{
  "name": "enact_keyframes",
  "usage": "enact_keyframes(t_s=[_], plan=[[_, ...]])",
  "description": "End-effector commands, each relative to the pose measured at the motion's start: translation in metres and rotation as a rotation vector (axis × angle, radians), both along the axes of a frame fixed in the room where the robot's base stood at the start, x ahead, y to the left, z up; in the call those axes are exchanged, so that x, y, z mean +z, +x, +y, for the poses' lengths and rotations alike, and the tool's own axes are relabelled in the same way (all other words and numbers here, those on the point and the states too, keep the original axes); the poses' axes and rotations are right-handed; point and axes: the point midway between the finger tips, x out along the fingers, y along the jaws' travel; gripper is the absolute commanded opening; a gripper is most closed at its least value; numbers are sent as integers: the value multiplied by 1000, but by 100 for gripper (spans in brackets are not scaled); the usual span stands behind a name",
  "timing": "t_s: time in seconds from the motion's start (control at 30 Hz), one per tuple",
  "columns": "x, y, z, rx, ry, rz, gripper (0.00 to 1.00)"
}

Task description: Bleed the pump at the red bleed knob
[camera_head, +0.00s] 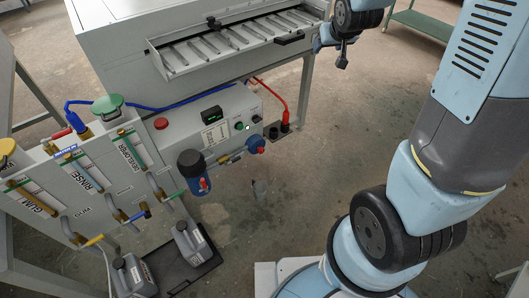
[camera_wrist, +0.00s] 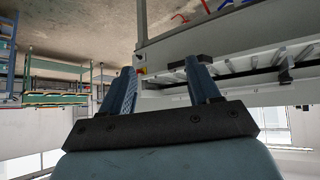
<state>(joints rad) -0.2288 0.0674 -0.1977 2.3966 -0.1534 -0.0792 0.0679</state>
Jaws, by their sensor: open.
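The plate processor's pump unit is a grey box (camera_head: 205,130) with a green-lit button, a small black display and a blue knob (camera_head: 257,144). A black-capped blue cylinder (camera_head: 192,172) is at its front, with a small red part (camera_head: 204,184) on its side that could be the bleed knob; it is too small to tell. A larger red round button (camera_head: 160,123) sits on the box's top left. My gripper (camera_head: 342,58) is at the upper right, beside the tray end, well away from these. In the wrist view my gripper (camera_wrist: 163,92) is open with nothing between its fingers.
The slatted tray (camera_head: 235,42) lies close to my gripper. Blue and red hoses (camera_head: 284,105) run to the box. GUM, RINSE and DEVELOPER gauges (camera_head: 90,175) stand at left, with grey jugs (camera_head: 190,243) below. Open floor (camera_head: 330,140) lies right of the box.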

Motion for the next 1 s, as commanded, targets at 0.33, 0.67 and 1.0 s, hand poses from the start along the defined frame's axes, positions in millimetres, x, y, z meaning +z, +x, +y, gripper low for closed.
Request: enact_keyframes(t_s=[0.33, 0.67, 1.0], plan=[[-92, 55, 34, 95, 10, -73, 61], [-186, 79, 60, 180, 40, -143, 61], [-285, 73, 86, 274, 94, -208, 61]])
